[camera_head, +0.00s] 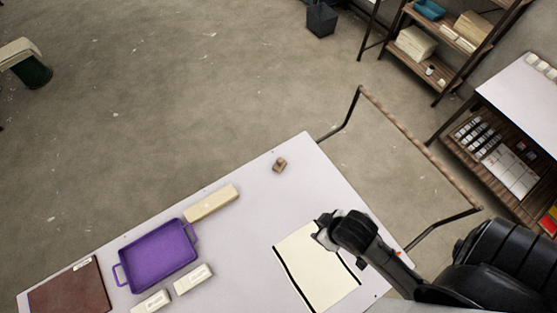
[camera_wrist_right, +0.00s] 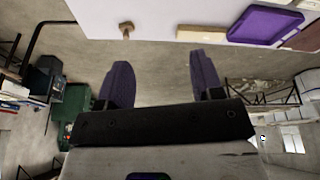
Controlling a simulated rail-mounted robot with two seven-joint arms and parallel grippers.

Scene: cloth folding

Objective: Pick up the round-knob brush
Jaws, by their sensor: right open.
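The small brown round-knob brush (camera_head: 280,164) stands near the far edge of the white table, with clear table around it. It also shows in the right wrist view (camera_wrist_right: 126,30), beyond the fingertips and a little left of the gap between them. My right gripper (camera_head: 321,232) is above the cream cloth with black edge stripes (camera_head: 307,270), nearer to me than the brush and apart from it. In the right wrist view the fingers (camera_wrist_right: 160,60) are spread with nothing between them. My left gripper is in neither view.
The white table (camera_head: 235,255) also holds a purple tray (camera_head: 158,258), a long beige block (camera_head: 212,203), two white labelled boxes (camera_head: 193,279) (camera_head: 151,302) and a dark red-brown folder (camera_head: 70,289). The table around the brush is free.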

